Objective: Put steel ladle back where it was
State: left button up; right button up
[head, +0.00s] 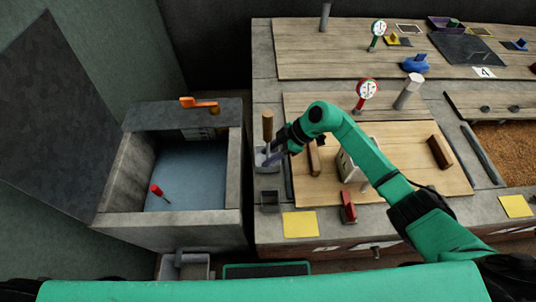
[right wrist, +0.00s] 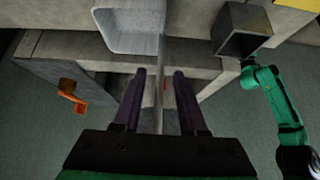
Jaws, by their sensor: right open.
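My right gripper (head: 275,152) is open beside an upright brown handle (head: 267,124) at the left edge of the counter. This may be the steel ladle, but I cannot make out a bowl. A light grey open holder (head: 262,164) stands just below the handle and is partly hidden by the gripper; it also shows in the right wrist view (right wrist: 130,38). In that view the two dark fingers of the right gripper (right wrist: 160,78) are apart, with a thin grey strip between them. I cannot tell whether that strip is the ladle. My left gripper does not show.
An open grey bin (head: 233,175) stands left of the counter, with a red-handled item (head: 156,190) inside. A small dark square box (head: 269,201) and a yellow sheet (head: 300,224) lie nearer. A wooden board (head: 400,182) with several items is to the right.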

aim_at(267, 139)
jog(key=b+v, duration=0.1)
jog(key=v, duration=1)
jog(key=shift+d+r, duration=0.15)
jog(key=shift+r, duration=0.1)
